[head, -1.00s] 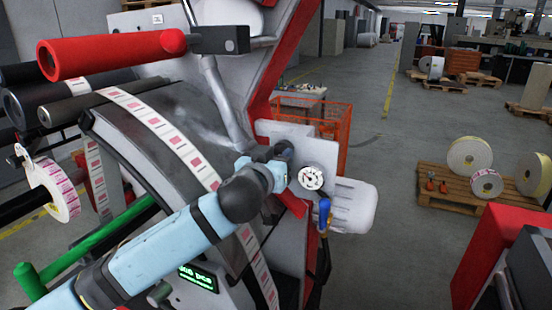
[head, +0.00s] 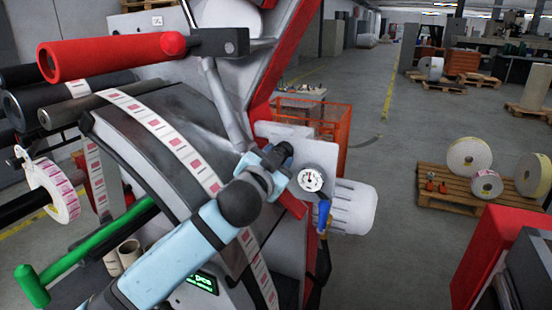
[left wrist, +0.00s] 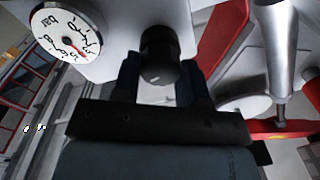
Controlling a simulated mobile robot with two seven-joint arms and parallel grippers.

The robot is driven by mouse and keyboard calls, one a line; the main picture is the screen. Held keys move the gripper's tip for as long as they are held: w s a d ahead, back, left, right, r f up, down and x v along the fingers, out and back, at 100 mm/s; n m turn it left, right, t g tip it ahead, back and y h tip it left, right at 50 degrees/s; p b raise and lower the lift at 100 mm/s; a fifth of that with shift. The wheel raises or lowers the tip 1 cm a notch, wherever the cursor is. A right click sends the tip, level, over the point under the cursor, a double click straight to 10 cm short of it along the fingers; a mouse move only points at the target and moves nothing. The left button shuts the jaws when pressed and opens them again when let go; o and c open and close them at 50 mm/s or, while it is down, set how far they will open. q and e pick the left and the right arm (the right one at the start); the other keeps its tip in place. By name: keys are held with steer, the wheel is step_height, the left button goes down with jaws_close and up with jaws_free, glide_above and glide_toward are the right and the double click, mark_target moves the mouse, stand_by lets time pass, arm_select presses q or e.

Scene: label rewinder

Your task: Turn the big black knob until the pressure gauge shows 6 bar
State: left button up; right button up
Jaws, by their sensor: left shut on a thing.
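The big black knob (left wrist: 160,50) sticks out of a pale panel in the left wrist view. The fingers of my left gripper (left wrist: 160,78) lie on either side of it, shut on it. In the head view the gripper (head: 275,160) is at the panel, and the arm and gripper largely hide the knob. The white pressure gauge (head: 311,178) is just right of the gripper, its needle pointing roughly upward. In the left wrist view the gauge (left wrist: 68,32) shows "bar" and a red needle near the middle numbers; the exact reading is too small to tell. My right gripper is not in view.
A blue-handled valve (head: 324,212) and a pale motor (head: 352,208) sit close below and right of the gauge. The label web (head: 175,140) and a red roller (head: 110,57) are left of my arm. A pallet with rolls (head: 440,190) stands on the floor at right.

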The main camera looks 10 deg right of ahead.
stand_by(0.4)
arm_select(q)
steer(key=o, duration=0.9)
steer(key=b+v, duration=0.3)
steer(key=v, duration=1)
steer(key=shift+s+a+b, duration=0.2)
steer(key=shift+s+b, duration=0.15)
steer(key=shift+b, duration=0.05)
steer(key=shift+f, duration=0.1)
